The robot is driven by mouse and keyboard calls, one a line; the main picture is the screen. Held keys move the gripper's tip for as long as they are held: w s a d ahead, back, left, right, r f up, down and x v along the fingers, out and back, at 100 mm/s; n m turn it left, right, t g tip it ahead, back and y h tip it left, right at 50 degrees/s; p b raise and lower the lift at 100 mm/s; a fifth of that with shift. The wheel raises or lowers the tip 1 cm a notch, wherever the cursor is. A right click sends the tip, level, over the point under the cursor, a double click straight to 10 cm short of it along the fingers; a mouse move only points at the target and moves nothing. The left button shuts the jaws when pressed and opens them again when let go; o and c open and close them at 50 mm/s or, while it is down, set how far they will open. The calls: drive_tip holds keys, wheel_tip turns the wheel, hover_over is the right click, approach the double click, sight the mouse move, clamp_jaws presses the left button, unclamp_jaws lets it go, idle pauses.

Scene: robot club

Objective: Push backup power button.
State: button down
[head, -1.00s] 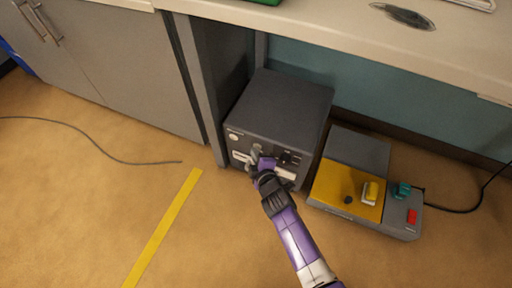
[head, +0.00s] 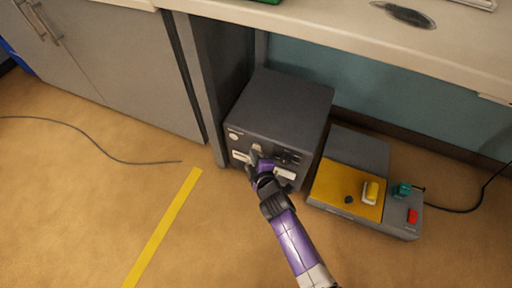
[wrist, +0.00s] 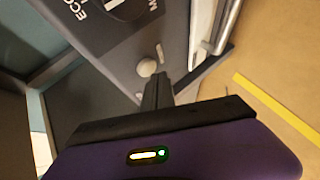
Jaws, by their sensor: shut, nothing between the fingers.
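The backup power unit (head: 280,105) is a dark grey box on the floor under the desk, with switches and pale labels on its front panel. In the wrist view a round, pale grey button (wrist: 147,68) stands out from the panel (wrist: 112,45). My gripper (head: 256,157) is shut and empty at the front of the box. In the wrist view its dark fingers (wrist: 157,92) point at the button, with the tips just below it. I cannot tell whether they touch it. In the head view my gripper hides part of the panel.
A grey and yellow device (head: 345,190) with yellow, teal and red controls sits on the floor to the right of the box. A desk leg (head: 197,95) stands close on the left. A cable (head: 75,127) and yellow tape (head: 165,226) lie on open floor.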

drive_tip(key=s, duration=0.1)
drive_tip(key=s+a+b, duration=0.1)
drive_tip(key=s, duration=0.1)
drive_tip(key=s+a, duration=0.1)
drive_tip(key=s, duration=0.1)
drive_tip(key=shift+s+b, duration=0.2)
drive_tip(key=shift+b, duration=0.2)
idle(0.4)
